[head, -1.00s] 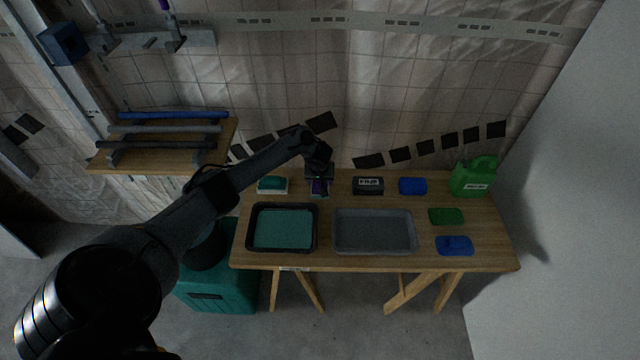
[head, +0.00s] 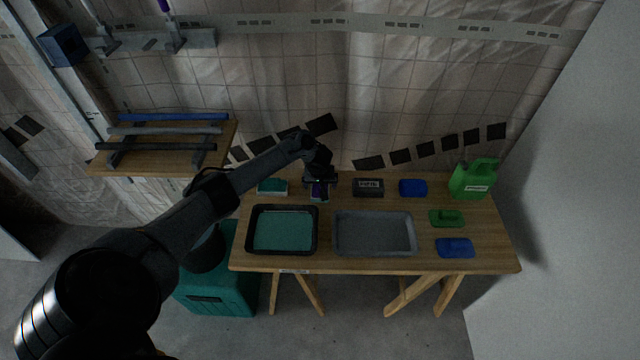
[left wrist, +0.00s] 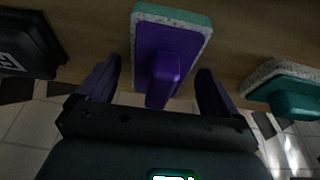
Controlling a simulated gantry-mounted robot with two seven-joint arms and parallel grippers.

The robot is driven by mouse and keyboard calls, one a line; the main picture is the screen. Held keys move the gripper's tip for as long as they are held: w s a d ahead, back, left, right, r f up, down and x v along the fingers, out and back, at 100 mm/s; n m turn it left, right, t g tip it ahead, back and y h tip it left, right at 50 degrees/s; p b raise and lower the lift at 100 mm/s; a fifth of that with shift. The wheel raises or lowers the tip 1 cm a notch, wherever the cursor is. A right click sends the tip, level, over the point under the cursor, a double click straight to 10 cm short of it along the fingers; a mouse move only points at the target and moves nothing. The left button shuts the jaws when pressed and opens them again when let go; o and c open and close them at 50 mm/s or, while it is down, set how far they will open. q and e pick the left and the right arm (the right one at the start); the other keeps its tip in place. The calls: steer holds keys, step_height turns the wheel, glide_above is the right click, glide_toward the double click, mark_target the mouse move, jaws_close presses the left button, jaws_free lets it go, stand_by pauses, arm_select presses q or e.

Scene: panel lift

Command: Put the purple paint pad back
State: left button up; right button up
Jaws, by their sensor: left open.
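The purple paint pad (left wrist: 172,52) has a purple back and handle, with a pale, teal-edged pad. It lies at the back of the wooden bench, and in the head view the pad (head: 319,194) is partly hidden by my gripper. My left gripper (head: 319,181) is over it. In the left wrist view my left gripper (left wrist: 158,88) is open, with one finger on each side of the purple handle. Gaps show between the fingers and the handle. My right gripper is not in view.
A teal pad (head: 272,186) and a dark labelled block (head: 368,187) flank the purple pad. In front are a teal-filled tray (head: 251,249) and an empty grey tray (head: 374,235). Blue and green pads and a green jug (head: 474,181) stand at the right.

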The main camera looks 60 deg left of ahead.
arm_select(q)
steer(key=p+v, duration=0.6)
steer(key=v, duration=0.6)
steer(key=d+f+m, duration=0.1)
steer(key=d+m, duration=0.1)
steer(key=d, duration=0.3)
steer(key=d+f+m+t, duration=0.1)
steer(key=d+f+m, duration=0.1)
steer(key=d, duration=0.2)
steer(key=d+f+m+t, duration=0.1)
steer(key=d, duration=0.4)
steer(key=shift+d+f+m, duration=0.3)
steer(key=shift+f+m, duration=0.1)
steer(key=s+d+m+h, duration=0.1)
steer(key=s+d+m, duration=0.35)
steer(key=d, duration=0.75)
steer(key=s+d+r+m+h, duration=0.1)
steer(key=s+d+r, duration=0.2)
steer(key=s, duration=0.6)
steer(key=s+d+r+m+h, duration=0.1)
steer(key=s+d+r, duration=0.3)
steer(key=s, duration=0.5)
steer(key=shift+d+r+m+g, duration=0.35)
steer(key=shift+d+m, duration=0.2)
steer(key=shift+d, duration=0.55)
steer(key=shift+p, duration=0.3)
step_height(320, 180, up, 32)
steer(key=p, duration=3.1)
steer(key=shift+p, duration=0.3)
